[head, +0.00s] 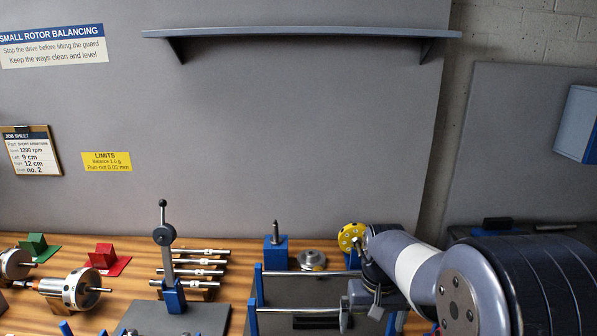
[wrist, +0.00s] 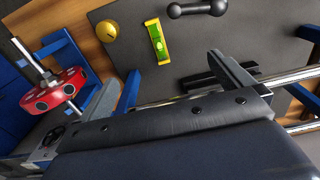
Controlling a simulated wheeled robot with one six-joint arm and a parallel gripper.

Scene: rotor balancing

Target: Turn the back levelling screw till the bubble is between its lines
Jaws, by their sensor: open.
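A small spirit level (wrist: 157,42) with a yellow frame and a green vial lies on the dark grey plate (wrist: 135,75) in the wrist view. A paler spot shows in its vial, but it is too small to tell how it stands to the lines. A round brass-coloured knob (wrist: 106,31), which looks like a levelling screw, sits left of the level at the plate's edge. My gripper (wrist: 180,82) is open and empty above the plate, apart from the knob and the level. In the head view my gripper (head: 368,300) is by the rails, partly hidden by my arm.
Steel rails (head: 310,273) on blue posts (head: 260,285) cross below my gripper. A red disc on a shaft (wrist: 55,92) is at left in the wrist view. A dark handle with ball ends (wrist: 197,8) lies beyond the level. A yellow disc (head: 351,237) stands behind my arm.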

